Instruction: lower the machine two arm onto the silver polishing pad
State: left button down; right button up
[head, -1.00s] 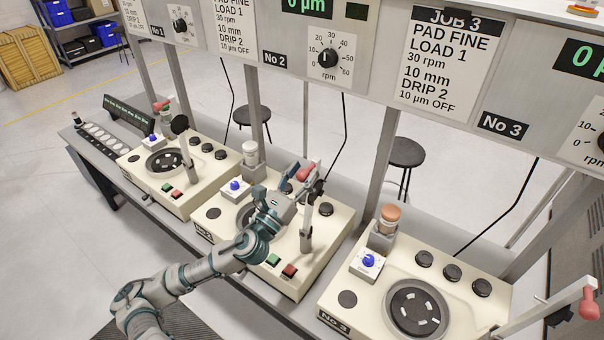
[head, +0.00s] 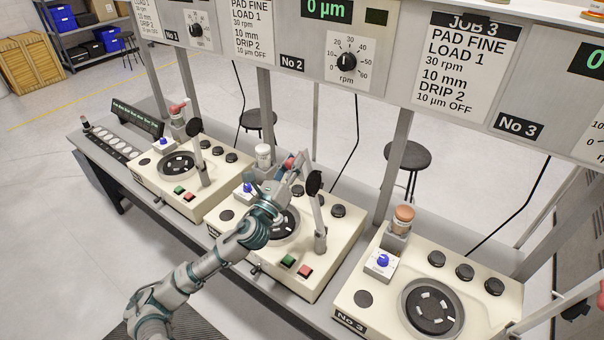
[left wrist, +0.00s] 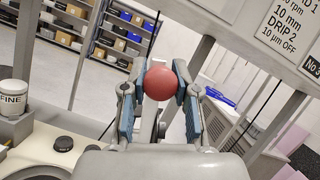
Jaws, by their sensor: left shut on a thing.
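Machine two (head: 345,215) is the cream unit in the middle of the bench in the head view. Its grey arm stands raised from a post (head: 320,242), with a black disc (head: 314,183) facing me. My left gripper (head: 289,168) is shut on the arm's red ball knob (head: 291,161), above the machine's turntable. The knob shows between both fingers in the left wrist view (left wrist: 160,83). The turntable (head: 291,228) is dark and partly hidden by my gripper; I cannot make out a silver pad surface. The disc is apart from it. My right gripper is not in view.
Machine one (head: 215,190) stands to the left with its arm raised, and machine three (head: 365,299) to the right. A green button (head: 287,260) and a red button (head: 305,271) are at the front. Uprights and sign panels rise behind.

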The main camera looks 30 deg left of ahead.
pick_arm(q)
jog(key=w+a+f+n+g+y+b, duration=0.1)
jog(key=a+f+n+y+b, duration=0.1)
jog(key=a+f+n, duration=0.5)
jog(key=a+f+n+g+y+b, duration=0.1)
jog(key=a+f+n+g+y, duration=0.25)
jog(key=a, duration=0.65)
jog(key=a+f+n, duration=0.3)
jog(key=f+n, duration=0.1)
jog(key=f, duration=0.5)
jog(key=a+f+n+b, duration=0.1)
jog(key=a+f+n, duration=0.2)
jog(key=f, duration=0.6)
jog(key=shift+w+f+n+g, duration=0.2)
jog(key=shift+w+n+g, duration=0.15)
jog(key=shift+n, duration=0.2)
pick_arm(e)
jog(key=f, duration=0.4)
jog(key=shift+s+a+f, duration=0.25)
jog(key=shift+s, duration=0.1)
pick_arm(q)
jog(key=c, duration=1.1)
grip_release()
jog(key=shift+o, duration=1.2)
jog(key=shift+a+f, duration=0.1)
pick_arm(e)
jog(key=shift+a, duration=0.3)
